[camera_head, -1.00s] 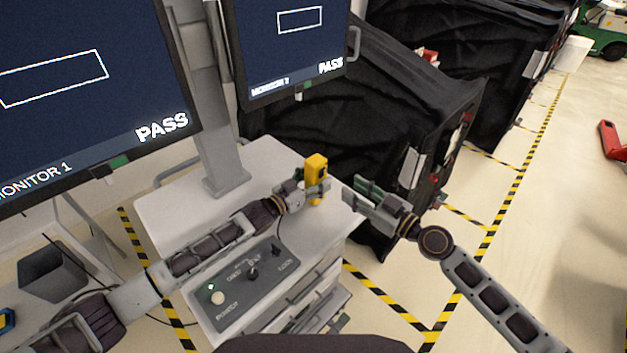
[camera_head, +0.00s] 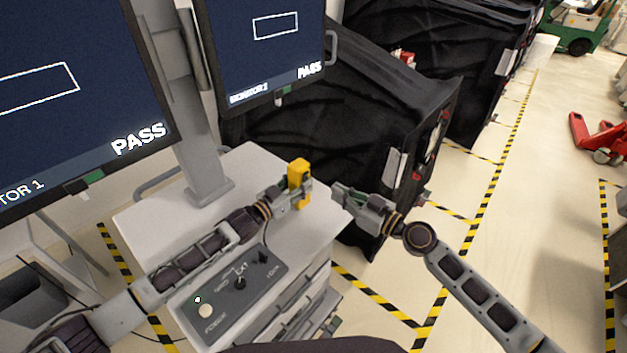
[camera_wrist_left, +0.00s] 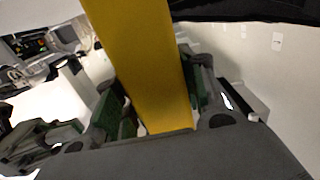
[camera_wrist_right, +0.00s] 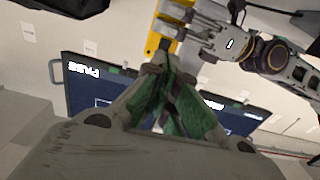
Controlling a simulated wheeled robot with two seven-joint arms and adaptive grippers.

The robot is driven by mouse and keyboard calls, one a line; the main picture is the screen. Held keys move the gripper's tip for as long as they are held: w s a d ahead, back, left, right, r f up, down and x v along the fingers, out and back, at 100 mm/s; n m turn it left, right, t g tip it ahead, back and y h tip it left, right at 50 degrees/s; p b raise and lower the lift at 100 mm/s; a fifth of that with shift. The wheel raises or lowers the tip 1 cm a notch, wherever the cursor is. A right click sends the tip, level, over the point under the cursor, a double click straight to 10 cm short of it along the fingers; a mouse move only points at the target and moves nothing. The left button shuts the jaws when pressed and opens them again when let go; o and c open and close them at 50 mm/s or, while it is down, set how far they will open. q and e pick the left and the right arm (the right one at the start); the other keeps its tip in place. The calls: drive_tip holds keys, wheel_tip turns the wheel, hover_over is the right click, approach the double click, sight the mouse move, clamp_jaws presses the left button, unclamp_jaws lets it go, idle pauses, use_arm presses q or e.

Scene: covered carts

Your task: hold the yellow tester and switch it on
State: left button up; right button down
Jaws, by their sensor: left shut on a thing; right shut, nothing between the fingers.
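The yellow tester (camera_head: 298,173) is upright above the white cart top in the head view. My left gripper (camera_head: 302,190) is shut on it, and the tester fills the middle of the left wrist view (camera_wrist_left: 150,70) between the two fingers. My right gripper (camera_head: 342,190) is shut and empty, a short way to the right of the tester. In the right wrist view its closed green-padded fingertips (camera_wrist_right: 168,62) point at the lower part of the yellow tester (camera_wrist_right: 160,28), close to it. Whether they touch it I cannot tell. The tester's switch is not discernible.
The white cart (camera_head: 160,215) carries a control panel (camera_head: 235,285) with knobs, under my left arm. Two monitors, one at left (camera_head: 70,90) and one at centre (camera_head: 265,50), show PASS. A black-covered cart (camera_head: 340,130) stands behind.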

drive_tip(key=f+m, duration=0.1)
drive_tip(key=m, duration=0.1)
drive_tip(key=w+d+f+m+y, duration=0.1)
drive_tip(key=f+m, duration=0.1)
drive_tip(key=m, duration=0.1)
drive_tip(key=w+f+m+y, duration=0.1)
drive_tip(key=m, duration=0.2)
drive_tip(key=shift+d+f, duration=0.15)
drive_tip(key=shift+f, duration=0.15)
drive_tip(key=shift+s+d+f+m+y, duration=0.15)
drive_tip(key=shift+f+m+y, duration=0.3)
drive_tip(key=shift+m, duration=0.75)
drive_tip(key=shift+s+d+f+m+t+y, duration=0.15)
drive_tip(key=shift+f+m+t+y, duration=0.1)
drive_tip(key=shift+m, duration=0.35)
drive_tip(key=shift+s+a+f+m+t+y, duration=0.15)
drive_tip(key=shift+f+m+t+y, duration=0.1)
drive_tip(key=shift+m, duration=0.35)
drive_tip(key=shift+s+d+f+m+t+y, duration=0.2)
drive_tip(key=shift+s+m+t, duration=0.3)
drive_tip(key=shift+m, duration=0.45)
drive_tip(key=shift+s+d+f+m+t+h, duration=0.1)
drive_tip(key=shift+s+f+m+t, duration=0.25)
drive_tip(key=shift+m+t, duration=0.45)
drive_tip(key=shift+s+d+f+m+t+y, duration=0.15)
drive_tip(key=shift+s+f+m+t, duration=0.2)
drive_tip(key=shift+m, duration=0.7)
drive_tip(key=shift+r, duration=0.1)
drive_tip(key=shift+w+a+r, duration=0.1)
